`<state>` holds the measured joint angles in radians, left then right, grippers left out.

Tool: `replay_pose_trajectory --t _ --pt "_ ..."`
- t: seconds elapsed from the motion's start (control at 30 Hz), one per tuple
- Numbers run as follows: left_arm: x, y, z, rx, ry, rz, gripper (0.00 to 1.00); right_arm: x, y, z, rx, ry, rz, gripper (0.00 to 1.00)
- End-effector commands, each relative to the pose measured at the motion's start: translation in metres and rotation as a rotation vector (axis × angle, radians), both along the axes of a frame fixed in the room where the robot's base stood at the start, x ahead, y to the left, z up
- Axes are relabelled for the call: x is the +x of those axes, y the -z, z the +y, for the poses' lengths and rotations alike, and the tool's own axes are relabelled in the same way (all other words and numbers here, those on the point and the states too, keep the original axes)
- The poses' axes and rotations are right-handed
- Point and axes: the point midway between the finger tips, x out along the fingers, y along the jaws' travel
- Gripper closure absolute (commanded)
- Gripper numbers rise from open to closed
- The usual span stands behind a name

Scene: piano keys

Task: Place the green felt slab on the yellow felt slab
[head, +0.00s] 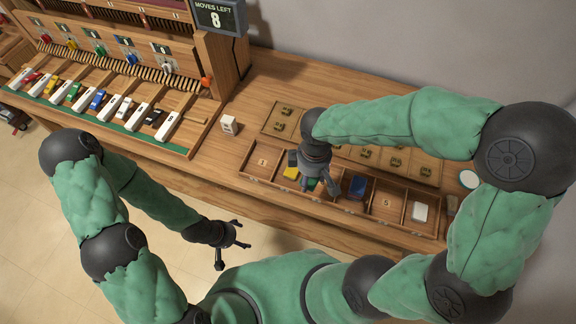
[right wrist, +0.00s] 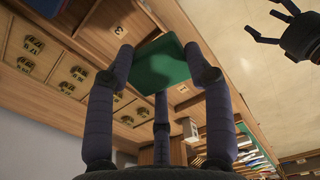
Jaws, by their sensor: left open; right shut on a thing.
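My right gripper (head: 316,180) is shut on the green felt slab (head: 309,184), over the compartment tray at the table's front edge. In the right wrist view the green slab (right wrist: 160,64) sits between the fingertips. The yellow felt slab (head: 291,173) lies in the tray, just left of the green slab and partly hidden by my right gripper. I cannot tell whether the two slabs touch. My left gripper (head: 232,250) is open and empty, low in front of the table. It also shows in the right wrist view (right wrist: 274,27).
The compartment tray (head: 383,222) also holds a blue slab (head: 356,186) and a white slab (head: 420,211); compartments 1 and 5 look empty. A white block (head: 229,125) stands left of it. The keyboard with coloured keys (head: 96,100) and the sign (head: 217,17) are at the left.

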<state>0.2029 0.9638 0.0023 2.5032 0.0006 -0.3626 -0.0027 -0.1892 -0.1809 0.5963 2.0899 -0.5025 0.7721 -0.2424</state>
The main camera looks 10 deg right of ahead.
Motion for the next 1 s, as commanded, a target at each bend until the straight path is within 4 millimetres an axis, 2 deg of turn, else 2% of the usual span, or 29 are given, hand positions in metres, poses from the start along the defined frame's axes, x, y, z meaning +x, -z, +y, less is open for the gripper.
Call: replay_pose_trajectory --t 0.03,0.13,0.27,0.7,0.83,1.0 --pt "-0.001 -0.001 0.0 0.0 0.002 0.002 0.24 -0.009 -0.004 0.001 0.0 -0.054 -0.003 0.66" --pt "-0.001 -0.001 0.0 0.0 0.002 0.002 0.24 -0.02 -0.006 0.002 0.001 -0.129 -0.001 0.66" --pt "-0.001 0.002 0.0 0.0 0.002 0.002 0.24 -0.017 -0.002 0.004 0.001 -0.166 0.002 0.66" --pt "0.0 0.021 0.0 0.0 0.0 0.001 0.24 0.065 0.037 0.018 0.001 -0.164 0.003 0.66" --pt "0.0 0.029 0.0 0.0 0.0 0.0 0.24 0.082 0.061 0.021 0.0 -0.163 0.004 0.66" --pt "0.0 0.034 0.0 0.0 0.0 0.0 0.24 0.099 0.079 0.023 0.001 -0.162 0.002 0.66"
